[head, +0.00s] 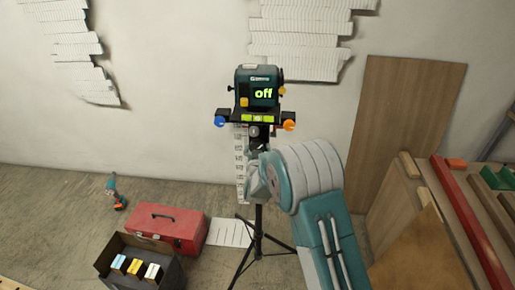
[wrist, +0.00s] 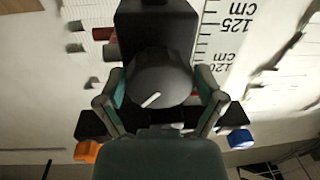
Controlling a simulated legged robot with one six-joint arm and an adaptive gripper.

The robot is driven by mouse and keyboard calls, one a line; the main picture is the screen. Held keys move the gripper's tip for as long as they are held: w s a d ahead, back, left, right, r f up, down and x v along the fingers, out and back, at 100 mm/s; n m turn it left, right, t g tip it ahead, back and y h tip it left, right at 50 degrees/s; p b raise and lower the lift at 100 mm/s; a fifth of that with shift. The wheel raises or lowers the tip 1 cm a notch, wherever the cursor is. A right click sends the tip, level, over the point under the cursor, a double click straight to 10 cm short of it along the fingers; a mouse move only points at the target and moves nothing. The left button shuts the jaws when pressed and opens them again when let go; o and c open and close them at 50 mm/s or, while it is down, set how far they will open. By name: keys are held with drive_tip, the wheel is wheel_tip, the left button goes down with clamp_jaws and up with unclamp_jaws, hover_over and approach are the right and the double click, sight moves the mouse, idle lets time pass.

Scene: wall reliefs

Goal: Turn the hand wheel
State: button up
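A black round knob with a white line on its face (wrist: 158,80), seemingly the hand wheel, sits between the fingers of my gripper (wrist: 161,84) in the wrist view. One finger is at each side of it. Whether the fingers touch it is unclear. The white line points down and left. In the head view, my gripper (head: 257,172) is in front of the tripod's post, below a teal device (head: 258,78) whose display reads "off". My arm partly hides the post there. A blue knob (head: 219,122) and an orange knob (head: 289,125) flank the device's black shelf.
A white scale with centimetre marks (wrist: 228,45) runs beside the knob. The tripod's legs (head: 257,240) stand on the floor. A red toolbox (head: 170,226), an open dark box (head: 152,264) and a drill (head: 117,192) lie at left. Wooden boards (head: 410,110) lean at right.

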drive_tip(key=c, duration=0.3)
drive_tip(key=shift+m, duration=0.3)
drive_tip(key=m, duration=0.4)
drive_tip(key=shift+a, duration=0.1)
drive_tip(key=shift+m+t, duration=0.3)
drive_tip(key=shift+m, duration=2)
drive_tip(key=o, duration=0.9)
drive_tip(key=shift+o, duration=0.2)
